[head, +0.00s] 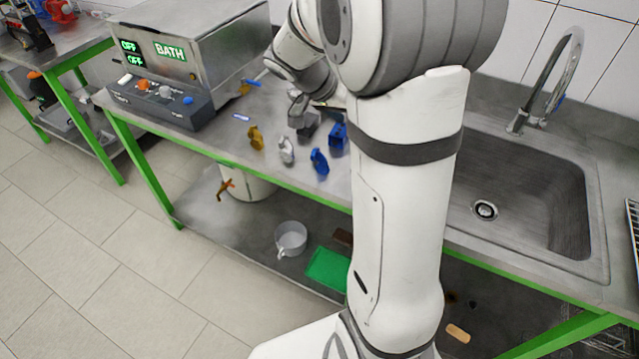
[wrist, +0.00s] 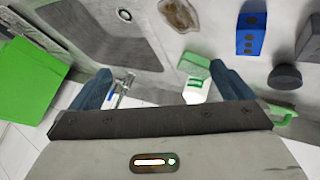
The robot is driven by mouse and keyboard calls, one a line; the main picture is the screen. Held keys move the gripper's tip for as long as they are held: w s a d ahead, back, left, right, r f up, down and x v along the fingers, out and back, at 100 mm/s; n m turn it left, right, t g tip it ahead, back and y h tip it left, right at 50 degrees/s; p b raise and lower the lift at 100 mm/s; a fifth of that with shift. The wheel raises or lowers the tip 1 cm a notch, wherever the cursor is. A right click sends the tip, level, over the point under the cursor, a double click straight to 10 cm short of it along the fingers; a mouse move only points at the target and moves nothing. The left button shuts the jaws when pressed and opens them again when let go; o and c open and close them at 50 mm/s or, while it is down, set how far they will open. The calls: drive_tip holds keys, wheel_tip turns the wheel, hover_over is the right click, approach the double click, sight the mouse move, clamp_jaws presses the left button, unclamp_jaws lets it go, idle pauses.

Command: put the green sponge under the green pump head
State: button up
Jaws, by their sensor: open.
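My gripper (wrist: 161,68) is open, with its two blue-grey fingers wide apart and nothing held between them. In the wrist view, a small light green block (wrist: 193,65), which looks like the green sponge, shows near the right fingertip. A white item with green marks (wrist: 196,90) lies just below it in the picture. A green curved part (wrist: 285,114) shows at the right, partly hidden by my gripper; I cannot tell whether it is the green pump head. I cannot make out the sponge or a green pump head in the head view, where my arm hides part of the bench.
Yellow (head: 256,138), grey (head: 286,151) and blue (head: 319,162) parts stand near the bench's front edge. The bath unit (head: 190,70) is behind left, the sink (head: 530,195) right. A green tray (head: 327,268) and white pot (head: 291,238) are on the lower shelf.

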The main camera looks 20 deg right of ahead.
drive_tip(key=s+a+n+t+y, duration=0.3)
drive_tip(key=s+a+n+y, duration=0.5)
drive_tip(key=s+a+n, duration=0.4)
drive_tip(key=s+a, duration=0.3)
drive_tip(key=s, duration=0.1)
drive_tip(key=shift+s+a+r+t, duration=0.2)
drive_tip(key=shift+s+r+t, duration=0.15)
drive_tip(key=shift+s+t, duration=0.05)
drive_tip(key=shift+s, duration=0.1)
